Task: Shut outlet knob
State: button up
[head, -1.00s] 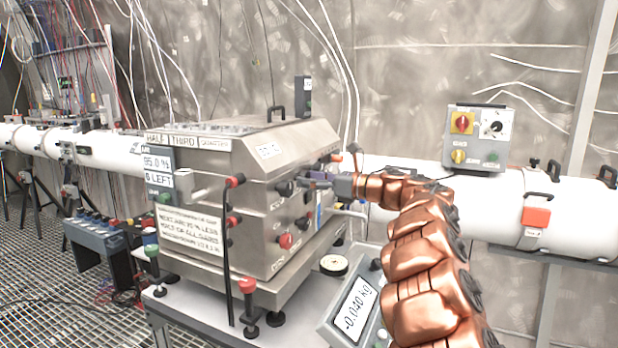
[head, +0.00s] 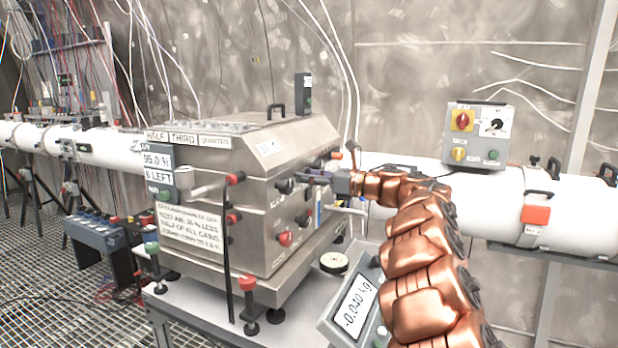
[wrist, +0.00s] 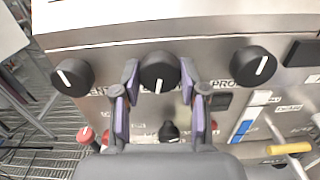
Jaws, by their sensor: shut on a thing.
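In the wrist view three black round knobs with white pointer lines sit in a row on a steel panel. My gripper (wrist: 159,88) is shut on the middle knob (wrist: 158,62), one purple-padded finger on each side. Its pointer line points almost straight down in the picture. The left knob (wrist: 72,76) and right knob (wrist: 253,67) are apart from the fingers. Lettering beside the middle knob is partly hidden, so I cannot read which one is the outlet. In the head view my gripper (head: 320,178) is at the steel box's right face (head: 290,215).
Below the held knob is another black knob (wrist: 169,132), partly behind my gripper. A red knob (wrist: 86,135) and a yellow-handled part (wrist: 289,148) are also low on the panel. A scale display (head: 357,308) stands beneath my arm. A white pipe (head: 480,215) runs behind.

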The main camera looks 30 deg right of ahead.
jog(key=shift+m+p, duration=11.55)
jog(key=shift+m, duration=4.95)
jog(key=shift+f+m, duration=0.1)
jog(key=shift+m, duration=0.2)
jog(key=o, duration=1.1)
